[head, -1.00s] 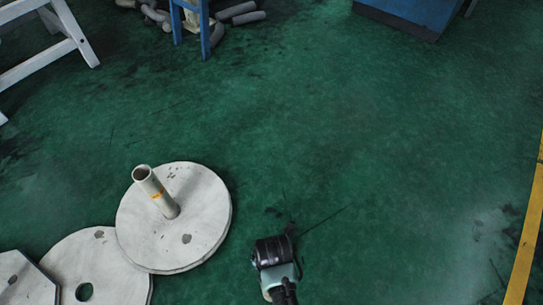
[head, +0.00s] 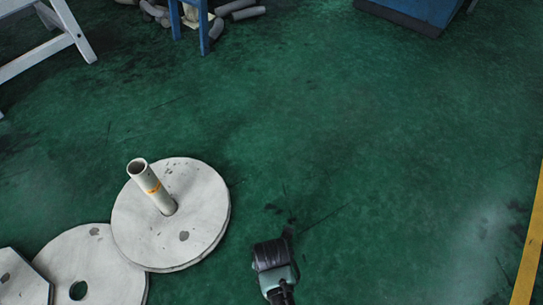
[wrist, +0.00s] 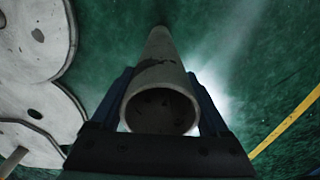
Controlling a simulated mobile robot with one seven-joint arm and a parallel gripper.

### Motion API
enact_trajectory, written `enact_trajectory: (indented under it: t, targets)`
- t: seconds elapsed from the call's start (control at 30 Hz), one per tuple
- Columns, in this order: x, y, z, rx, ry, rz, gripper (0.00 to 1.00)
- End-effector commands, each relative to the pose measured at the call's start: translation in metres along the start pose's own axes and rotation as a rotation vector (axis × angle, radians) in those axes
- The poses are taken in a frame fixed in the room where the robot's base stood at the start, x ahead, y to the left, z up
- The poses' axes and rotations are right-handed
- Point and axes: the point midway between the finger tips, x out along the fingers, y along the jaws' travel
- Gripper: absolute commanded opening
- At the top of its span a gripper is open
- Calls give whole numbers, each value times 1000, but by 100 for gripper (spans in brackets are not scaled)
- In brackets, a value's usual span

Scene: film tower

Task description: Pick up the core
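In the wrist view, a pale grey hollow core (wrist: 158,72) runs away from the camera, its open near end facing me. A dark patch marks its side. My gripper (wrist: 160,85) has one blue finger on each side of it. The fingers look closed against its wall. In the head view, the black and pale-green end of my arm (head: 273,262) shows at the bottom middle; the held core and fingers are hidden there.
A second white disc (head: 110,272) with a hole and a white plate (head: 22,285) lie at lower left. A yellow floor line (head: 530,250) runs at right. Grey tubes (head: 240,13) and a blue cabinet (head: 410,12) are at the back. The middle floor is clear.

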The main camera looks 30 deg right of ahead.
Motion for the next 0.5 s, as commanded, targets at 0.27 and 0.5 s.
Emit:
enact_trajectory:
  t: [0.27,0.5]
  targets:
    - [0,0,0,0,0,0,6]
    - [-1,0,0,0,-1,1,0]
